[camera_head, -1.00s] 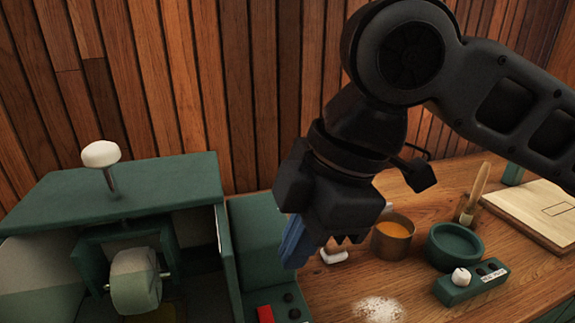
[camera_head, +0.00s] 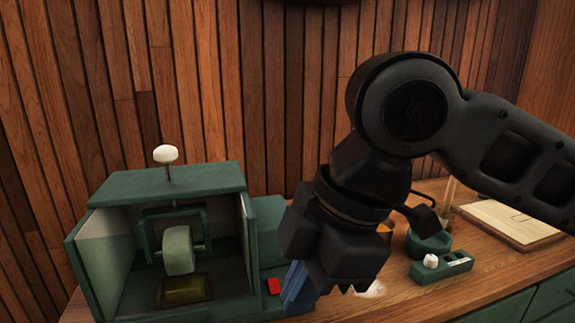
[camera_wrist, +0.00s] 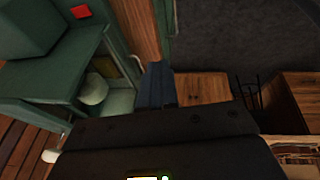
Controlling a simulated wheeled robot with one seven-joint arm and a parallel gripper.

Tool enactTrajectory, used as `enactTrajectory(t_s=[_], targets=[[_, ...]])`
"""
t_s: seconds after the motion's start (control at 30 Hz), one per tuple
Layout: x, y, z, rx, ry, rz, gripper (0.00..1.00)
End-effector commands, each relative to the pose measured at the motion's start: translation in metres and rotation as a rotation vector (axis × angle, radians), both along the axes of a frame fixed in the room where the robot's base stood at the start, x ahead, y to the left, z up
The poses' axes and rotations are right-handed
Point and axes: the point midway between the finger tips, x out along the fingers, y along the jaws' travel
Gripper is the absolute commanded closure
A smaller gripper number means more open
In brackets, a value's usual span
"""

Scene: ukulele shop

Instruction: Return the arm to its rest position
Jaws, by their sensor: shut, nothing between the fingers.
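My gripper (camera_head: 298,288) hangs from my bent dark arm right of centre in the head view, pointing down over the front of the wooden workbench (camera_head: 480,262). Its blue fingers are shut and hold nothing. In the wrist view the gripper (camera_wrist: 156,84) shows the same blue fingers together, with the bench and green machine beyond them. In the head view my gripper is just right of the green machine (camera_head: 165,182) and hides part of the bench.
The open-fronted machine has a white knob (camera_head: 165,154), a pale roller (camera_head: 178,250) and a red button (camera_head: 274,286). Right of my arm are a green bowl (camera_head: 428,243), a control box (camera_head: 441,267) and a flat board (camera_head: 508,222). A wooden wall stands behind.

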Motion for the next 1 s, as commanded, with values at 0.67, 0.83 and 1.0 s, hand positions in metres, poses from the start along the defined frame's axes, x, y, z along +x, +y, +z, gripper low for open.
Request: enactTrajectory(t_s=[0.67, 0.83, 1.0], targets=[[-0.011, 0.079, 0.018, 0.449, 0.022, -0.070, 1.00], [-0.012, 0.108, 0.036, 0.703, 0.050, -0.153, 1.00], [-0.007, 0.122, 0.052, 0.954, 0.081, -0.276, 1.00]])
